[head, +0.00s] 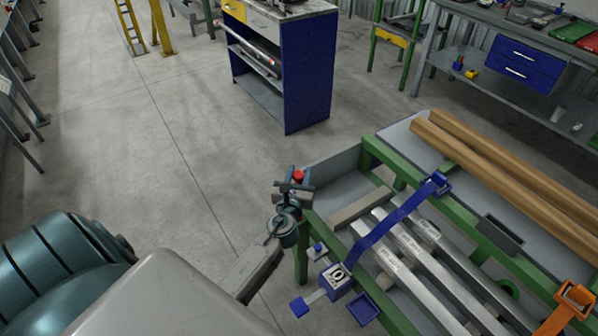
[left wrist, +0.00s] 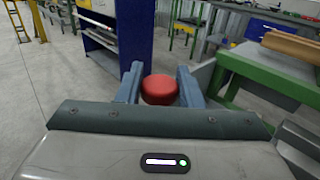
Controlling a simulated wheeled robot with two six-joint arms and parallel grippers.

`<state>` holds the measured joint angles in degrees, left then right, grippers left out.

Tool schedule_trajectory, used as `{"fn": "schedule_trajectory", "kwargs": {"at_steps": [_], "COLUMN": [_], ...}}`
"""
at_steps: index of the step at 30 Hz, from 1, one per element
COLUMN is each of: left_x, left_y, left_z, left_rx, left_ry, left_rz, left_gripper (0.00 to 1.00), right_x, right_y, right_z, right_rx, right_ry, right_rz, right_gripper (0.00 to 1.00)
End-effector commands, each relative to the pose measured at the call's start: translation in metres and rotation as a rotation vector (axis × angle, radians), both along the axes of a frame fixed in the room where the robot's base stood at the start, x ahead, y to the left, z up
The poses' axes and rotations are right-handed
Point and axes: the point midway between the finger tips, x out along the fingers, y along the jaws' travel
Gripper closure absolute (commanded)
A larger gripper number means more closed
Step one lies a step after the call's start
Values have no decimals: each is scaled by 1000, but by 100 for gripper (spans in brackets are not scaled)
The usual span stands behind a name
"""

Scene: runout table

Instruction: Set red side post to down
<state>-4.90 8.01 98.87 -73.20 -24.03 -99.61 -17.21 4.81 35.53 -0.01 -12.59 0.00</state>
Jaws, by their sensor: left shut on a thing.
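My left gripper (head: 294,186) is shut on the post, with one finger on either side of the red top. The post's lower part is hidden by the gripper and wrist. My right gripper is in neither view.
Metal bars (head: 415,253) lie on the table under a blue strap (head: 390,220) with a ratchet (head: 336,278). An orange ratchet (head: 573,298) is at the right. Brown tubes (head: 510,178) lie along the far side. A blue cabinet (head: 307,75) stands beyond open floor.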

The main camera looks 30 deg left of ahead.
Motion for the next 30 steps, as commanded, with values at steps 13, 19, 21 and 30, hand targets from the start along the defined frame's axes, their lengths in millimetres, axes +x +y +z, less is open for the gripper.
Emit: {"fn": "schedule_trajectory", "kwargs": {"at_steps": [13,19,21,30], "left_x": [0,0,0,0], "left_y": [0,0,0,0], "left_z": [-83,-101,-107,-130], "left_rx": [1,-1,0,0], "left_ry": [0,0,-1,-1], "left_rz": [1,1,1,0], "left_gripper": [100,100,100,100], "right_x": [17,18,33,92], "right_y": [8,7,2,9], "right_z": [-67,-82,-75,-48], "right_rx": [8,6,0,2], "right_ry": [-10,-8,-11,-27], "right_rz": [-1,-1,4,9], "right_gripper": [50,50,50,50]}}
